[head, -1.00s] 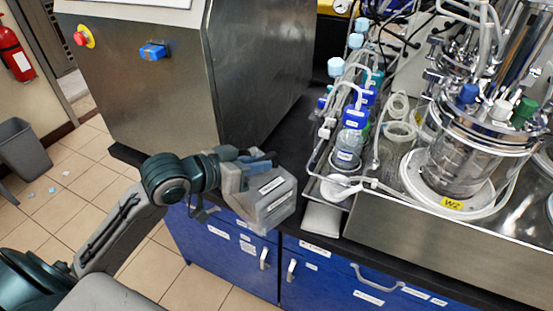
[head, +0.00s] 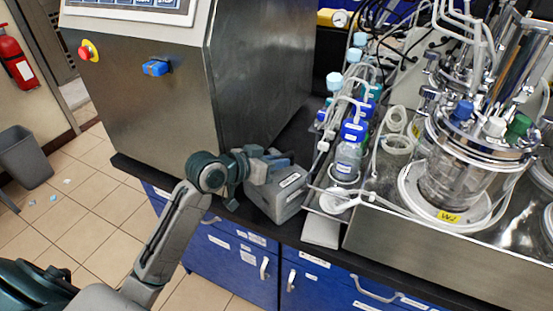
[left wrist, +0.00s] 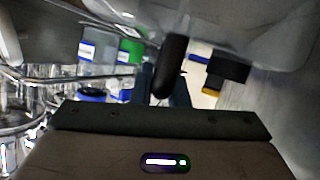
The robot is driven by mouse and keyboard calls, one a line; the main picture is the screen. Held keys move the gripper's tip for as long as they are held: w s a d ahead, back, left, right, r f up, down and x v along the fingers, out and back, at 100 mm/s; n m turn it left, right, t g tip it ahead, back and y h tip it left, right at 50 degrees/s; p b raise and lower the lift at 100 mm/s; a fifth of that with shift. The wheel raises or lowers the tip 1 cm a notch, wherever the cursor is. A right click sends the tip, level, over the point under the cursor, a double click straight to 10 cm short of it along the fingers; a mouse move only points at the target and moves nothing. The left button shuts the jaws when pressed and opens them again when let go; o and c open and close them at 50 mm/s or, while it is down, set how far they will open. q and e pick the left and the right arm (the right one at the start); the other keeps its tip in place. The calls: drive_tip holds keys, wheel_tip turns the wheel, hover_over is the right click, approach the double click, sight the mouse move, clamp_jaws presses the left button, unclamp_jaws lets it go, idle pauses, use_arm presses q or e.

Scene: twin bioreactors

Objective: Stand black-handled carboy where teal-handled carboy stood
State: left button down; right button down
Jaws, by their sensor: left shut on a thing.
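I cannot tell whether the carboy's base touches the bench. I cannot make out a teal-handled carboy. My right gripper is out of view.
A large steel cabinet (head: 255,90) stands behind and left of the carboy. A rack of blue-capped bottles (head: 348,158) and tubing is close on its right. A glass bioreactor (head: 450,170) stands farther right. A narrow strip of dark bench (head: 295,140) is bare behind the carboy.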

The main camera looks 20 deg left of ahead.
use_arm(q)
drive_tip(key=shift+f, duration=0.15)
drive_tip(key=c, duration=1.4)
unclamp_jaws()
drive_tip(key=shift+r, duration=0.2)
drive_tip(key=b+v, duration=0.1)
drive_tip(key=v, duration=1)
drive_tip(key=shift+a, duration=0.2)
drive_tip(key=shift+o, duration=0.4)
drive_tip(key=shift+s+r, duration=0.15)
drive_tip(key=shift+s, duration=0.2)
